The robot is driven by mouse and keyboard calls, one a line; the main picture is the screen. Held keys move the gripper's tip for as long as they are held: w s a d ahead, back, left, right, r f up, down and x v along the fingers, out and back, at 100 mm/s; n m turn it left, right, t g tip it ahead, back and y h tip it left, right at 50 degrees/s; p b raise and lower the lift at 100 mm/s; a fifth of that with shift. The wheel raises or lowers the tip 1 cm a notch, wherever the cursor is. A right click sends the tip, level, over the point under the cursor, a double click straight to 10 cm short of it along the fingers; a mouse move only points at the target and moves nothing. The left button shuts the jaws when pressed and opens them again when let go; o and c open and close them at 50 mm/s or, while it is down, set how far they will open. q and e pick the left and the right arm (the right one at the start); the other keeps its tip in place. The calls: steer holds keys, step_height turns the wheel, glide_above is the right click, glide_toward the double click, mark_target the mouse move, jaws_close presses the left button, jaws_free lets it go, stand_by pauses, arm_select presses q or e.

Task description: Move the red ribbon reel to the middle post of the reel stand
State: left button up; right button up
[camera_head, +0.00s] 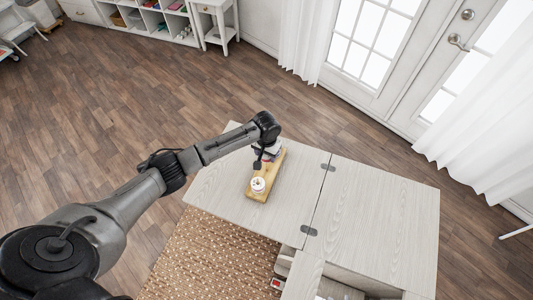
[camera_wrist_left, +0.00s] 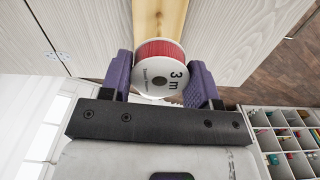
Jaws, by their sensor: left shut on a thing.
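The red ribbon reel (camera_wrist_left: 159,70), with white flanges and a "3 m" label, sits between the purple fingers of my left gripper (camera_wrist_left: 163,82) in the wrist view. The gripper is shut on it. In the head view the left gripper (camera_head: 262,160) is over the far end of the wooden reel stand (camera_head: 275,171), and mostly hides the red reel. The stand's wooden base also shows behind the reel in the wrist view (camera_wrist_left: 160,18). A white reel (camera_head: 258,184) is at the stand's near end. I cannot tell whether the red reel is on a post. My right gripper is not in view.
The stand lies on the left leaf of a pale wood cabinet (camera_head: 225,195); its right leaf (camera_head: 375,215) is bare. An open compartment (camera_head: 340,285) is at the near side. White shelves (camera_head: 150,18) stand far off at the back left.

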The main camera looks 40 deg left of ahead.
arm_select(q)
steer(key=shift+r, duration=0.15)
steer(key=shift+f, duration=0.6)
steer(key=shift+f, duration=0.1)
steer(key=shift+f, duration=0.4)
stand_by(0.3)
steer(key=shift+f+b, duration=0.4)
steer(key=shift+f, duration=0.7)
steer(key=o, duration=1)
